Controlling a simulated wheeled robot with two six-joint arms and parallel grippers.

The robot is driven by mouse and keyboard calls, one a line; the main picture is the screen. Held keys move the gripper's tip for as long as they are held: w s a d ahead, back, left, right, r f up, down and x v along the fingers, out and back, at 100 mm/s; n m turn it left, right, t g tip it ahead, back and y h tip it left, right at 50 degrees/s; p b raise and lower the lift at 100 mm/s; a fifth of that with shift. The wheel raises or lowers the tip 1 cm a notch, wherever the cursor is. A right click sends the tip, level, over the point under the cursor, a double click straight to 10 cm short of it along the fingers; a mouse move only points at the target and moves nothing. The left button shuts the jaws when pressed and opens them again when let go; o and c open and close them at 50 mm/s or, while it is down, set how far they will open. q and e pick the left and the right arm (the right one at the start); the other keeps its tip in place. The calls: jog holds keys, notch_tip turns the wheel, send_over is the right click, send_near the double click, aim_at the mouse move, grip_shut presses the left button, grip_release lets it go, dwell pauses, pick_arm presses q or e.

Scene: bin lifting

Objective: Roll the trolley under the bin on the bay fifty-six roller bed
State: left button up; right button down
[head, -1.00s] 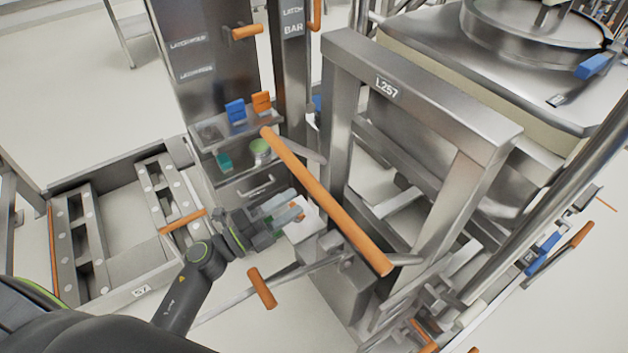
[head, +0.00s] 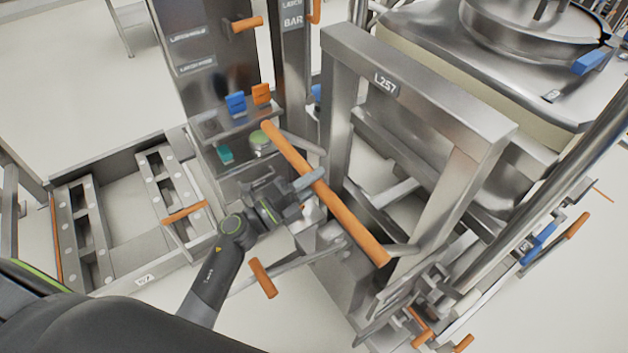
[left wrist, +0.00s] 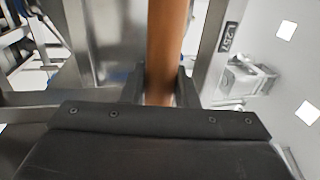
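A steel frame labelled L257 (head: 436,104), which looks like part of the trolley, stands right of centre in the head view. An orange push bar (head: 345,219) runs slantwise along its near side. My left gripper (head: 309,194) is at the middle of this bar. In the left wrist view the orange bar (left wrist: 166,50) passes between the open fingers, with no clear grip on it. A steel bin (head: 490,65) with a round lid is at upper right; what bears it is hidden. My right gripper is not in view.
A dark steel post with a small shelf (head: 240,130) stands behind my left gripper. An orange-ended lever (head: 262,279) sticks out below it.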

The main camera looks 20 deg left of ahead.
pick_arm(q)
grip_shut()
jog(key=shift+s+a+f+p, duration=0.1)
jog(key=shift+s+p, duration=0.05)
jog(key=shift+p, duration=0.2)
jog(key=shift+s+a, duration=0.15)
jog(key=o, duration=0.7)
grip_release()
jog(key=shift+s+a, duration=0.1)
jog(key=shift+c, duration=0.2)
